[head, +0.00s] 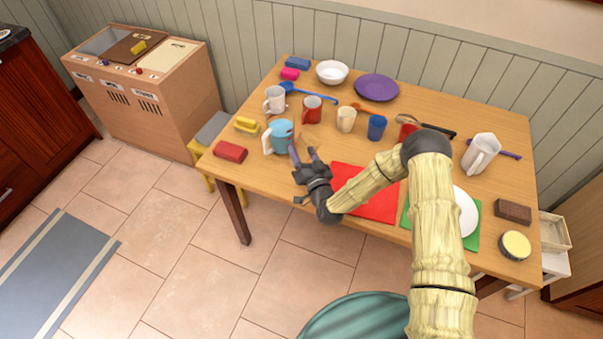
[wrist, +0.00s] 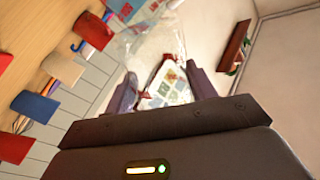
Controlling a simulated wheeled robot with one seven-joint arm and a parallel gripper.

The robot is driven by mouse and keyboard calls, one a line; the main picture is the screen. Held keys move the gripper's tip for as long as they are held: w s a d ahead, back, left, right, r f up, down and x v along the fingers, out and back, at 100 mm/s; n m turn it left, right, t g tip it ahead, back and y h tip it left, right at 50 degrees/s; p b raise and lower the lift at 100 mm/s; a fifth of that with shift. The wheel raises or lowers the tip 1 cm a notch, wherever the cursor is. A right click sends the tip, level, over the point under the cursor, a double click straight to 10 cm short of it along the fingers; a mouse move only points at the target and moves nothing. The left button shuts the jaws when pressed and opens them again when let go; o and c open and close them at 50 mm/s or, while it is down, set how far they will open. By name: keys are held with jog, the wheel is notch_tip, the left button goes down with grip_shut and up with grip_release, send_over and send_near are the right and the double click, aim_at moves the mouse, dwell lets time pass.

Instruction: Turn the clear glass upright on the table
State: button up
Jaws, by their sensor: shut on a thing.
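The clear glass (wrist: 148,42) shows in the wrist view as a faint see-through shape with bright edges, extending beyond my fingertips. My gripper (wrist: 161,88) is shut on it, with one dark finger on each side. In the head view my gripper (head: 304,153) is over the front left part of the wooden table (head: 330,150), beside the light blue pitcher (head: 280,136). The glass cannot be made out clearly there. Which way its mouth points cannot be told.
A red mug (head: 312,108), a white mug (head: 274,98), a cream cup (head: 346,119) and a blue cup (head: 376,127) stand behind my gripper. A red block (head: 230,151) lies at the front left. A red mat (head: 372,197) lies to the right.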

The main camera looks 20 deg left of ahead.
jog(key=n, duration=0.3)
jog(key=n+b, duration=0.1)
jog(key=n, duration=0.2)
jog(key=shift+g+y, duration=0.3)
jog(key=shift+y, duration=0.1)
jog(key=shift+w, duration=0.1)
